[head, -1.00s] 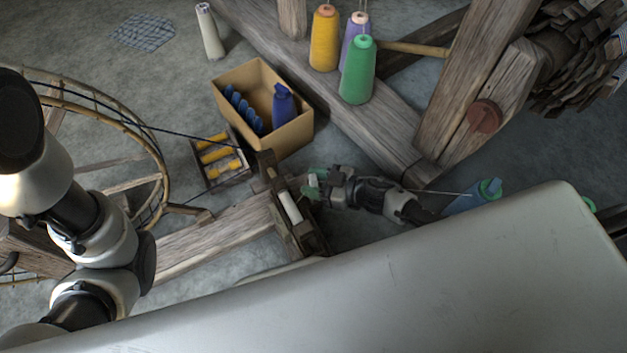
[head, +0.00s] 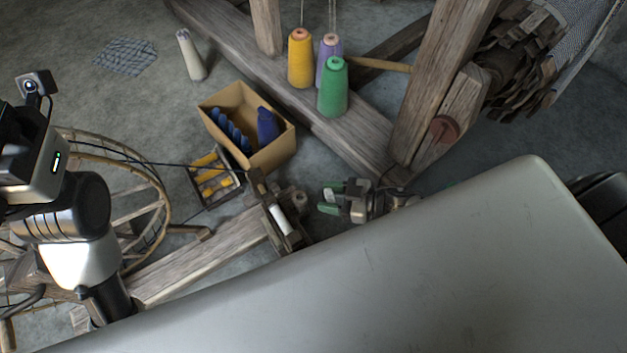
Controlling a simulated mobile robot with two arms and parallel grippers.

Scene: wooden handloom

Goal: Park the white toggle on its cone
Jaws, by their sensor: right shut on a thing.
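My right gripper (head: 329,197) has green fingertips and lies just right of the spinning wheel's spindle frame. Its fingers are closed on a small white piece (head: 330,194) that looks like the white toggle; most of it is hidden. A white cone (head: 190,56) stands on the floor at the upper left, far from this gripper. A yellow cone (head: 300,60), a purple cone (head: 328,52) and a green cone (head: 333,88) stand together on the loom's beam, above the gripper in the picture. My left arm is at the left edge; its fingers do not show.
A cardboard box (head: 276,152) holds blue spools. A crate (head: 226,200) of yellow bobbins stands beside it. The spinning wheel (head: 160,190) and its spindle frame (head: 268,205) are at left centre. Loom posts (head: 432,75) rise at right. Floor is open around the white cone.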

